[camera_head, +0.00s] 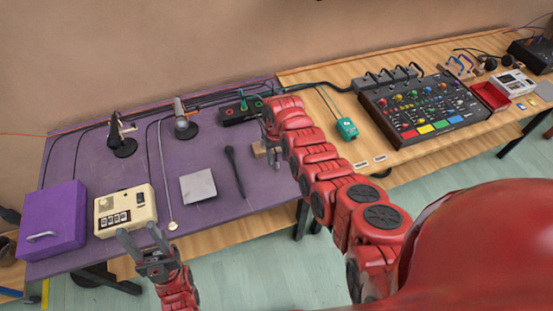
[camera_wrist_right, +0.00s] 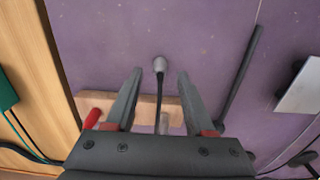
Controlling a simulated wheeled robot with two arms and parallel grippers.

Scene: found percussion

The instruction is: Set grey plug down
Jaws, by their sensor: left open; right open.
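The grey plug (camera_wrist_right: 160,65) shows in the right wrist view as a small rounded grey piece with a dark stem or cable running back toward my gripper. It appears against the purple tabletop; I cannot tell whether it touches it. My right gripper (camera_wrist_right: 160,73) is open, with one finger on each side of the plug and a gap on both sides. In the head view my right gripper (camera_head: 271,143) is over the right part of the purple table, and the plug cannot be made out there. My left gripper (camera_head: 138,231) is open and empty at the purple table's front edge.
A wooden block (camera_wrist_right: 92,101) lies below the right fingers, with a red piece (camera_wrist_right: 93,118) at its end. A black microphone (camera_head: 235,170) and a grey square plate (camera_head: 198,187) lie left of the right gripper. A green box (camera_head: 347,129) stands on the wooden table.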

